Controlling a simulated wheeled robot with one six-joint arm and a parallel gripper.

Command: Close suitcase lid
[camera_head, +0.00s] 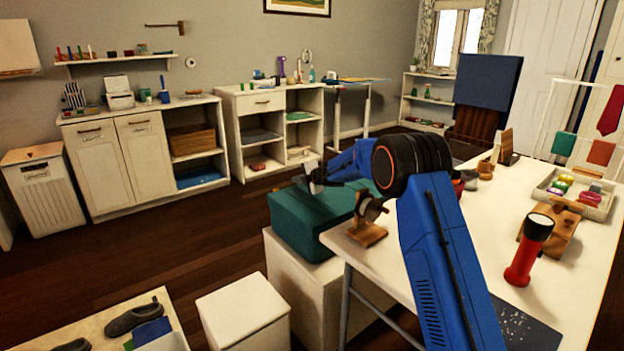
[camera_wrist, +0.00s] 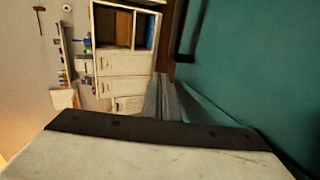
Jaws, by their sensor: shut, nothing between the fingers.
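The teal suitcase (camera_head: 300,228) rests on a white cabinet beside the table. Its lid lies about flat over the body, and I see no clear gap from here, though my arm hides part of the far right side. My gripper (camera_head: 314,184) is at the top of the suitcase, its fingers together and empty. In the wrist view the fingers (camera_wrist: 166,92) show shut beside the teal suitcase surface (camera_wrist: 245,60). A dark handle (camera_wrist: 186,32) shows along its edge. I cannot tell whether the fingers touch the lid.
The white table (camera_head: 565,290) is to the right, with a red flashlight (camera_head: 526,252), a wooden stand (camera_head: 367,232) near the suitcase and a tray (camera_head: 575,192). A white box (camera_head: 243,310) stands in front on the floor. The dark floor (camera_head: 200,225) to the left is clear.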

